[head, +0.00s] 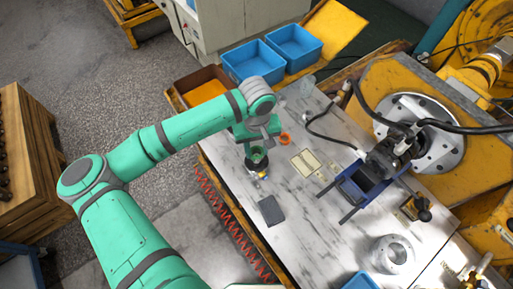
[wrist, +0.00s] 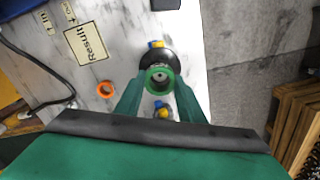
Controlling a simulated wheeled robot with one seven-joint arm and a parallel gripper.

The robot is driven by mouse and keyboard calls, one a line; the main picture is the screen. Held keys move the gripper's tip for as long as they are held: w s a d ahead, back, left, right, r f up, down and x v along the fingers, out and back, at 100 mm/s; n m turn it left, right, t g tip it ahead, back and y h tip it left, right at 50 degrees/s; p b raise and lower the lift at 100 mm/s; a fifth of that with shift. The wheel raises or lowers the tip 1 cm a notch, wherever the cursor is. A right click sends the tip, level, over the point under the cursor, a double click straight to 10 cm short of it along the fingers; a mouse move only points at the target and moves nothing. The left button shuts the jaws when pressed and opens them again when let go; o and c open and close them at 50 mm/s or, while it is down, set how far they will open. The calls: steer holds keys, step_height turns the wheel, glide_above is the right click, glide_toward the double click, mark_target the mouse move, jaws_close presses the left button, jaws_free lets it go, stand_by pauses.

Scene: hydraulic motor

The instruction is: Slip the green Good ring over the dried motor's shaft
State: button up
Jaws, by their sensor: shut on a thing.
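My gripper (wrist: 158,88) is shut on the green Good ring (wrist: 148,83), which sits between its fingertips. The ring also shows in the head view (head: 258,154), under my gripper (head: 256,143). The dark motor (wrist: 158,58) stands upright on the bench directly below, with blue and yellow fittings on two sides. In the wrist view the ring lines up with the motor's top, and a grey round end shows through its opening. I cannot tell whether the ring is around the shaft or just above it. The motor also shows in the head view (head: 257,168), partly hidden by ring and gripper.
An orange ring (head: 285,139) lies on the white bench beside the motor. A "Result" card (wrist: 86,44) lies past it. A dark flat block (head: 271,209) lies nearer the front. Blue bins (head: 252,80) stand at the back, and a blue-framed fixture (head: 350,190) is to the right.

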steer(key=shift+f, duration=1.5)
steer(key=o, duration=1.1)
steer(key=shift+r, duration=3)
steer(key=shift+r, duration=0.1)
step_height(320, 180, up, 11)
steer(key=shift+f, duration=0.2)
